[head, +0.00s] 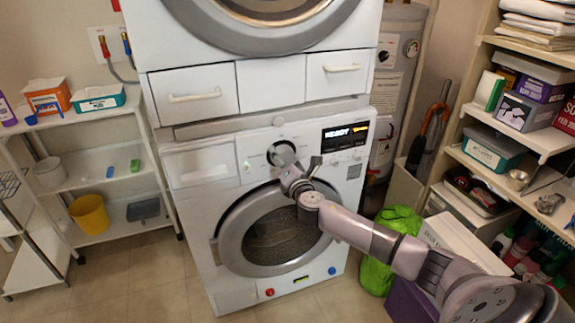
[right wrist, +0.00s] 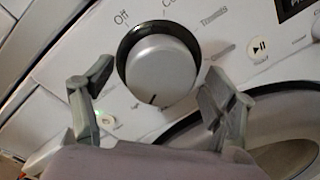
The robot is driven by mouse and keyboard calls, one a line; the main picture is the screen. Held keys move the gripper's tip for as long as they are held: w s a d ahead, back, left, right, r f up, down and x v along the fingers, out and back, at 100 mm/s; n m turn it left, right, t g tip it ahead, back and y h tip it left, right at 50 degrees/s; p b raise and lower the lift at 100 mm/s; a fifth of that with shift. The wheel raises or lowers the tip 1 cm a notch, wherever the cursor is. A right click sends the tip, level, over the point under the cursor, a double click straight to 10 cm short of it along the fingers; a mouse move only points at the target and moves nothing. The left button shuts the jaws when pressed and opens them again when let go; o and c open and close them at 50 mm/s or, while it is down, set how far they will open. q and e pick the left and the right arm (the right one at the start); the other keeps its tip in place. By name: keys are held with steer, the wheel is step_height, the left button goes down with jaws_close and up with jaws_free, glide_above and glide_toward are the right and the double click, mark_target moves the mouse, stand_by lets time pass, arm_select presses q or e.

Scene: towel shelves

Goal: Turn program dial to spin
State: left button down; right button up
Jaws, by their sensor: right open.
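The program dial (right wrist: 158,70) is a round silver knob with a dark ring on the washer's white panel. A dark pointer line shows near its lower edge, and "Off" is readable at its upper left. In the head view the dial (head: 281,152) is partly covered by my right gripper. My right gripper (right wrist: 160,105) is open, with one finger on each side of the dial's lower half. I cannot tell whether the fingers touch it. The washer (head: 200,190) has a lit display (head: 345,136) that reads "READY". My left gripper is not in view.
The round washer door (head: 232,240) lies below the dial, behind my right arm. A play/pause button (right wrist: 259,47) is right of the dial. A white shelf (head: 100,170) stands left, and a loaded shelf unit (head: 455,150) stands right. A green bag (head: 400,222) is on the floor.

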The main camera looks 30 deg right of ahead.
steer(key=v, duration=1.2)
steer(key=shift+w+d, duration=0.1)
steer(key=s+f+m+g+p, duration=0.1)
steer(key=s+f+m+g, duration=0.3)
steer(key=f, duration=0.8)
steer(key=s+d+f+m+g+y, duration=0.15)
steer(key=s+f, duration=0.35)
steer(key=f, duration=0.7)
steer(key=s+f+m+g+p, duration=0.1)
steer(key=s+f+m+g, duration=0.3)
steer(key=f, duration=0.7)
steer(key=s+a+f+m+g+y, duration=0.1)
steer(key=s+a+f, duration=0.4)
steer(key=s, duration=0.7)
steer(key=s+a+f+m+g+y, duration=0.1)
steer(key=s+a+f+m+g, duration=0.2)
steer(key=s, duration=0.9)
steer(key=s+a+f+m+g+y+p, duration=0.1)
steer(key=s+a+f+m+g, duration=0.1)
steer(key=s+a+f+m, duration=0.5)
steer(key=s+a+f, duration=0.2)
steer(key=s+f, duration=0.3)
steer(key=shift+s+a+f, duration=0.2)
steer(key=shift+s, duration=0.05)
steer(key=shift+s+y, duration=0.1)
steer(key=shift+y, duration=0.15)
